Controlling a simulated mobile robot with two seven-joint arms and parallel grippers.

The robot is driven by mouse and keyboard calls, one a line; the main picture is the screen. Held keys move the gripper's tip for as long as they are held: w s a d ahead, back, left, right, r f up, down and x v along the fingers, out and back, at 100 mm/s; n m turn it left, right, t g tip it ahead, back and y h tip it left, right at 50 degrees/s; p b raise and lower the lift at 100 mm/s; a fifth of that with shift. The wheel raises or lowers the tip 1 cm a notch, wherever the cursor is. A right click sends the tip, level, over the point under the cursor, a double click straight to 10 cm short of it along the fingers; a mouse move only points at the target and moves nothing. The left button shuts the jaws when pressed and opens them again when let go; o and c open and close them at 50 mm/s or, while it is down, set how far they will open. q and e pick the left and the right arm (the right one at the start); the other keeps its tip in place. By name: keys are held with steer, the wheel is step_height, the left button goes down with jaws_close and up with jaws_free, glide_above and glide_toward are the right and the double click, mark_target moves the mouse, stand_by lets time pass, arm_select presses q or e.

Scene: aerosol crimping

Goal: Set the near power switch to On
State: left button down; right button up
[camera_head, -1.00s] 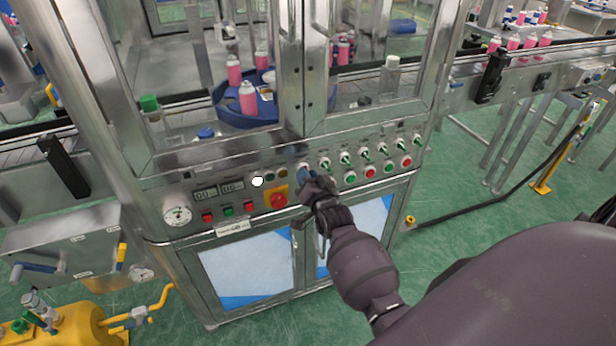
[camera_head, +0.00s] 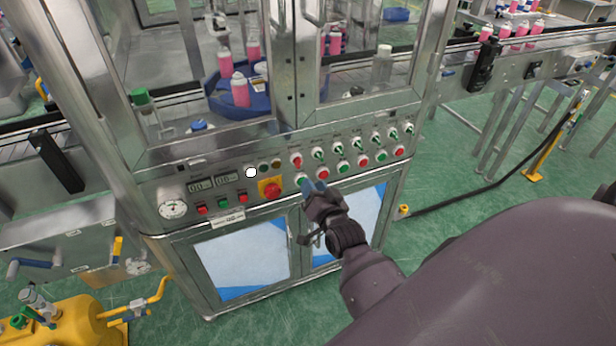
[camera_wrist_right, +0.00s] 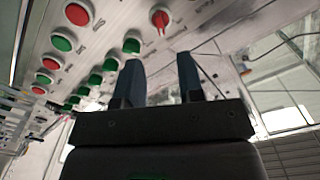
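A row of rotary switches runs along the upper part of the machine's front panel. The leftmost, a red-handled switch (camera_head: 296,161), shows as a red knob (camera_wrist_right: 160,19) in the right wrist view; the others in its row, such as the green switch (camera_head: 318,154), have green handles. I cannot read their labels. My right gripper (camera_head: 314,187) is below the red switch, in front of the panel and apart from the switch. In the right wrist view its two fingers (camera_wrist_right: 160,72) stand apart with nothing between them. My left gripper is not in view.
Green and red push buttons, such as the green button (camera_head: 301,180), line the row below the switches. A red emergency stop (camera_head: 272,188) on a yellow plate sits to their left. A pressure gauge (camera_head: 173,209) is farther left. Free green floor lies right of the cabinet.

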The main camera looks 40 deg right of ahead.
steer(key=shift+v, duration=1.15)
